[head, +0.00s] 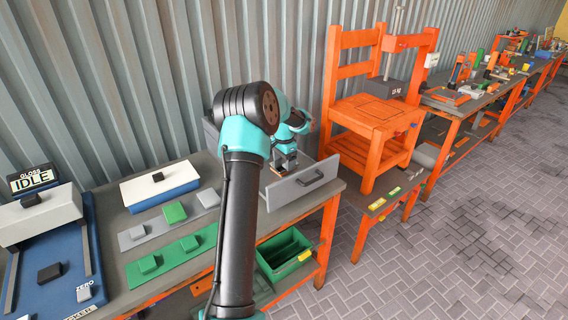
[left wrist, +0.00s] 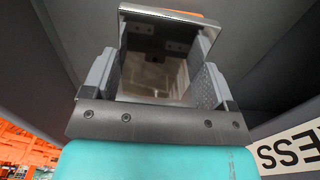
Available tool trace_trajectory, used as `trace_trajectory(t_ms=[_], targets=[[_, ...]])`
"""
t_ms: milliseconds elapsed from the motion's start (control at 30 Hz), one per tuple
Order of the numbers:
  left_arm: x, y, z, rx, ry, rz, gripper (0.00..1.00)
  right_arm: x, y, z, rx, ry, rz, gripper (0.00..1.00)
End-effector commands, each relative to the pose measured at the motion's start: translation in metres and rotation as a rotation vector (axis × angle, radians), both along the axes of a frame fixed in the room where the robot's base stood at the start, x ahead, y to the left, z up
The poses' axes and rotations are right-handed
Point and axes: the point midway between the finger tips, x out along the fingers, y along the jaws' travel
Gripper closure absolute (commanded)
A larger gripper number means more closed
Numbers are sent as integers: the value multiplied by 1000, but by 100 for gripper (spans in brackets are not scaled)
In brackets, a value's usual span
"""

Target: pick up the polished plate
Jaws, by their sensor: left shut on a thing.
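The polished plate (left wrist: 155,72) is a shiny, mirror-like square between the two fingers of my left gripper (left wrist: 157,82) in the left wrist view. The fingers touch it at both sides, so the gripper is shut on it. In the head view my left gripper (head: 284,164) is small and points down inside a grey open-topped drawer (head: 305,182) at the end of the bench. The plate cannot be made out clearly there. My right gripper is in neither view.
A green bin (head: 284,252) sits below. An orange press stand (head: 372,115) stands to the right of the drawer. A corrugated wall rises behind.

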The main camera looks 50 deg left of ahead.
Motion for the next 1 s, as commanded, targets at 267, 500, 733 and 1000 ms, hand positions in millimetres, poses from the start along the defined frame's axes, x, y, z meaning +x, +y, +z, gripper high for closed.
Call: trace_trajectory(t_ms=[267, 500, 733, 1000], targets=[[1, 0, 36, 3, -4, 0, 51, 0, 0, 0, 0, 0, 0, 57], [1, 0, 79, 2, -3, 0, 51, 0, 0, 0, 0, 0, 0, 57], [0, 0, 98, 1, 0, 0, 51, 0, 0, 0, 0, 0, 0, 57], [0, 0, 98, 0, 0, 0, 51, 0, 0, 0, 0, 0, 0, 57]])
